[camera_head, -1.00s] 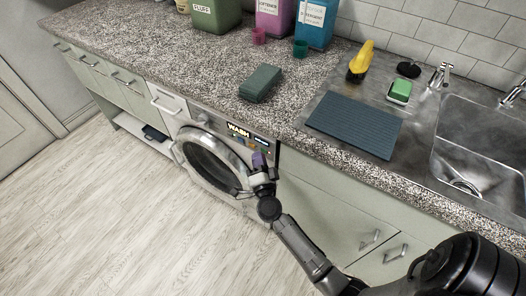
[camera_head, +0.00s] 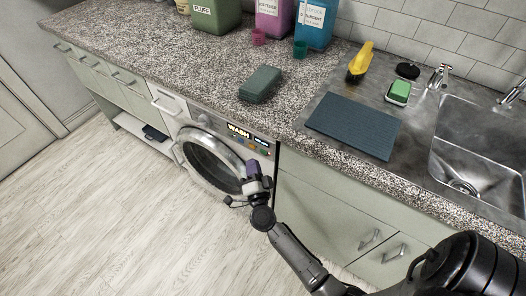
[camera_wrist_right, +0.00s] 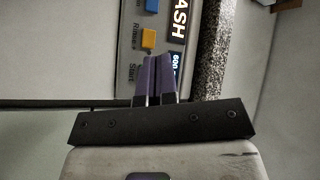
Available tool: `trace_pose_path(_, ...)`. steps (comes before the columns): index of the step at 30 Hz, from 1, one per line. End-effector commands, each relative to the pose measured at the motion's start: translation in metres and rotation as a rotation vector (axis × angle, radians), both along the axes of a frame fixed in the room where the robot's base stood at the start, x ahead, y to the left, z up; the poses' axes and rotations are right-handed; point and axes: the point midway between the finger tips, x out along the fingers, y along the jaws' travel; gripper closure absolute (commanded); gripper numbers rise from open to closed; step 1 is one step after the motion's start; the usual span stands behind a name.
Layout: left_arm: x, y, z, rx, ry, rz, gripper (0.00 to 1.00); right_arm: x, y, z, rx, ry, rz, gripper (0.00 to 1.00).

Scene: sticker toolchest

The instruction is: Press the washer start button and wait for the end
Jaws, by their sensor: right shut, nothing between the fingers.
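The washer (camera_head: 186,124) is built in under the counter, with its round door (camera_head: 208,160) closed. In the right wrist view the panel (camera_wrist_right: 130,35) shows a blue button (camera_wrist_right: 151,6), an orange button (camera_wrist_right: 148,38) and a "Start" label (camera_wrist_right: 132,72). The spot beside that label is hidden behind my fingers. My right gripper (camera_head: 253,167), with purple fingers, is shut and empty in front of the panel's lower edge. It also shows in the right wrist view (camera_wrist_right: 158,60). Contact cannot be seen.
The granite counter edge (camera_wrist_right: 208,55) runs right beside the panel in the wrist view. On the counter are a green block (camera_head: 260,84), detergent containers (camera_head: 313,22), a dark mat (camera_head: 354,125) and a sink (camera_head: 480,145). The floor in front is clear.

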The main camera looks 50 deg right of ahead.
Motion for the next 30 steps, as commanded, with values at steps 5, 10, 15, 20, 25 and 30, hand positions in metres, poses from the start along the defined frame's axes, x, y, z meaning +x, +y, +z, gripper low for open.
trace_pose_path(5,0.0,0.001,0.003,0.004,0.0,-0.003,1.0,-0.004,0.017,0.0,0.002,0.001,0.001,1.0)
trace_pose_path(10,0.0,0.003,0.004,0.009,0.0,-0.006,1.0,-0.006,0.028,0.0,0.001,0.001,0.0,1.0)
trace_pose_path(15,0.0,0.004,0.004,0.014,0.0,-0.009,1.0,-0.006,0.032,0.0,-0.001,0.001,0.0,1.0)
trace_pose_path(20,0.0,0.004,0.004,0.014,0.0,-0.009,1.0,-0.006,0.032,0.0,-0.001,0.001,0.0,1.0)
trace_pose_path(25,0.0,0.003,0.004,0.012,0.0,-0.008,1.0,-0.006,0.032,0.0,-0.001,0.001,0.0,1.0)
trace_pose_path(30,0.0,0.002,0.004,0.006,0.0,-0.004,1.0,-0.006,0.032,0.0,-0.001,0.001,0.0,1.0)
